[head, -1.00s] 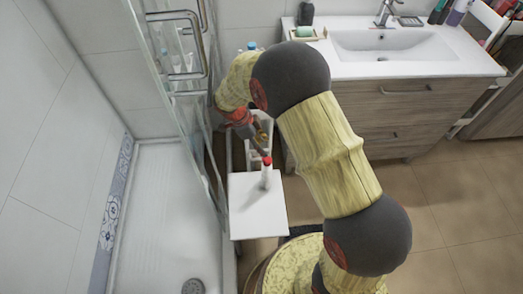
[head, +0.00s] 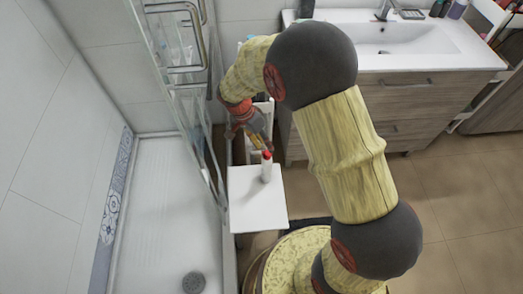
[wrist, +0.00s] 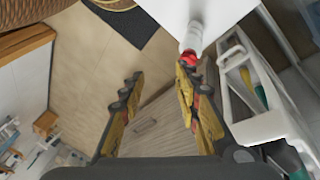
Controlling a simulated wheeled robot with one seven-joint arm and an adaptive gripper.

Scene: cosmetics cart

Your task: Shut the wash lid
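A slim white bottle (head: 266,173) with a red cap (head: 267,155) stands upright on the white cart top (head: 250,215). In the wrist view, the white bottle (wrist: 197,28) and its red cap (wrist: 189,58) show at the top, right of centre. I cannot tell from these frames how the cap or lid sits. My gripper (head: 261,143) is just behind the bottle in the head view. In the wrist view, my gripper (wrist: 157,77) is open and empty, its right fingertip close to the red cap. I cannot tell whether they touch.
A glass shower door (head: 185,95) stands close on the left. The sink cabinet (head: 425,95) is behind and right. A white cart rack (wrist: 262,95) with bottles lies right of my fingers in the wrist view. Tiled floor (head: 460,220) is free on the right.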

